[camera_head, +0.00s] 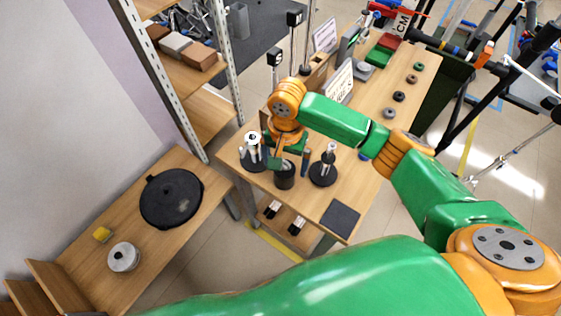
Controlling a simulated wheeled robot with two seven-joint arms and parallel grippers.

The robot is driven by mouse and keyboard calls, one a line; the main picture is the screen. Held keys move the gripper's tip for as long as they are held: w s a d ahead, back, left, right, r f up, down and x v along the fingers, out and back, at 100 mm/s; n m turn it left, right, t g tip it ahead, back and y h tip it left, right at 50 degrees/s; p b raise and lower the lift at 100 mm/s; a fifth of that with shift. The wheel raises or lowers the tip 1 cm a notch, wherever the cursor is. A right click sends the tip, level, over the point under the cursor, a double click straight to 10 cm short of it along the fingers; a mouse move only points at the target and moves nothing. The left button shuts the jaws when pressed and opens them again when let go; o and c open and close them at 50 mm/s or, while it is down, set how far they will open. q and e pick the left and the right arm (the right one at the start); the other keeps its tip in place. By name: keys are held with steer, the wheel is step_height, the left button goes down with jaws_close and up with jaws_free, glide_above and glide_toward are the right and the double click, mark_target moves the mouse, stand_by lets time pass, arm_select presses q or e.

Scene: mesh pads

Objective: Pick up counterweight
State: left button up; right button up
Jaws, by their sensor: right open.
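My right gripper (289,163) reaches over the near left part of the wooden workbench (375,170), pointing down. Its jaws are open, above or around a short dark cylinder (285,179); contact cannot be told. Several small ring-shaped pieces, like weights, lie in a row on the right of the bench, one of them grey (389,113) and one black (398,96). I cannot tell which piece is the counterweight. My left gripper is not in view.
Stands with round black bases flank the gripper, one at left (254,160) and one at right (324,173). A dark square pad (340,217) lies at the near edge. A separate low table at left holds a black round pan (171,198) and a silver pot (123,257).

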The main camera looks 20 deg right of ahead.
mark_target(285, 168)
step_height(285, 168, down, 6)
steer(key=shift+s+r, duration=0.1)
steer(key=shift+r, duration=0.15)
steer(key=shift+f, duration=0.15)
jaws_close()
